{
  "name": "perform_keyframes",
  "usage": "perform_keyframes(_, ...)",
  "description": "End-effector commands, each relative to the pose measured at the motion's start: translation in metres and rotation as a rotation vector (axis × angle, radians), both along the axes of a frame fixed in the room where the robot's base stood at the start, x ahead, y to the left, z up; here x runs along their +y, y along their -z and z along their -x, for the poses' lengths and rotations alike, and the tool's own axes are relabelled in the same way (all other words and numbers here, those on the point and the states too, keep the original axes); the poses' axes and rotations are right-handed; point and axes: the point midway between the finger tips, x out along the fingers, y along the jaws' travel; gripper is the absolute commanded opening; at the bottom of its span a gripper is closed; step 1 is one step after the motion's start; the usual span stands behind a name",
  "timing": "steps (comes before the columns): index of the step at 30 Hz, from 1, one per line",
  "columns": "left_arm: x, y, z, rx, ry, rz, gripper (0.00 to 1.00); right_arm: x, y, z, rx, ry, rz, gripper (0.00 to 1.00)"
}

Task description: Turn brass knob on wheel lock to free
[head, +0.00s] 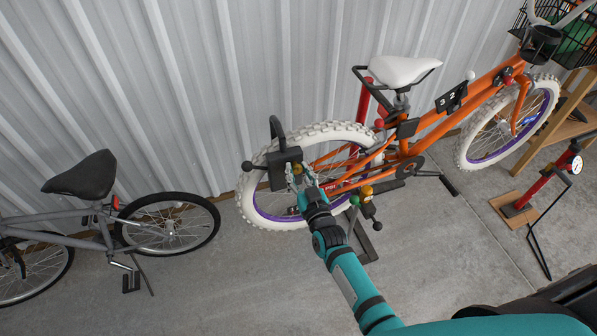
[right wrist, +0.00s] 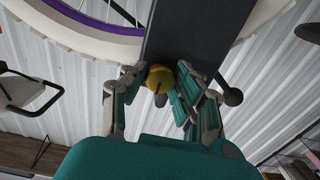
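The wheel lock (head: 282,172) is a dark box with a black shackle, at the rear wheel of the orange bike. My right gripper (head: 299,180) is at its right side. In the right wrist view the dark lock body (right wrist: 193,35) shows ahead, with the round brass knob (right wrist: 160,78) on it. The knob has a dark slot or pointer on its face. The fingertips of the right gripper (right wrist: 163,75) are on both sides of the knob and appear to touch it. The knob is mostly hidden by the gripper in the head view. My left gripper is out of view.
The orange bike (head: 443,125) has white tyres (head: 262,212). A black ball-ended bar (head: 247,166) sticks out left of the lock. A stand with coloured knobs (head: 367,192) is close right of my forearm. A grey bike (head: 95,220) stands left; concrete floor between is clear.

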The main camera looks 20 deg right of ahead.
Motion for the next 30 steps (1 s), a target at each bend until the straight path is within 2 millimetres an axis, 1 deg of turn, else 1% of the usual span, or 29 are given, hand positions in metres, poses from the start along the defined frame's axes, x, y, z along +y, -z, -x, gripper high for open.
perform_keyframes(1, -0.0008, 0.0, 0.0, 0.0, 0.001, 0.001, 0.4, 0.0003, 0.0, 0.0001, 0.0, -0.001, 0.0, 0.12)
perform_keyframes(4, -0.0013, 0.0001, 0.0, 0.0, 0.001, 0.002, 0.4, 0.0004, 0.0001, 0.0002, 0.0, -0.001, 0.0, 0.0)
perform_keyframes(11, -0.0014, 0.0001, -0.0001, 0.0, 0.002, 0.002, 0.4, 0.0005, 0.0001, 0.0002, 0.0, -0.001, -0.014, 0.0)
perform_keyframes(17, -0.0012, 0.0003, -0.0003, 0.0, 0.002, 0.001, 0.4, 0.0008, 0.0002, 0.0002, 0.003, -0.002, -0.083, 0.0)
perform_keyframes(23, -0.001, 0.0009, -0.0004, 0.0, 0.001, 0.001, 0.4, 0.0008, 0.0003, 0.0002, 0.009, -0.002, -0.226, 0.0)
perform_keyframes(30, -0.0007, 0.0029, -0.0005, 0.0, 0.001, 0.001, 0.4, 0.0003, 0.0007, 0.0002, 0.016, -0.001, -0.45, 0.0)
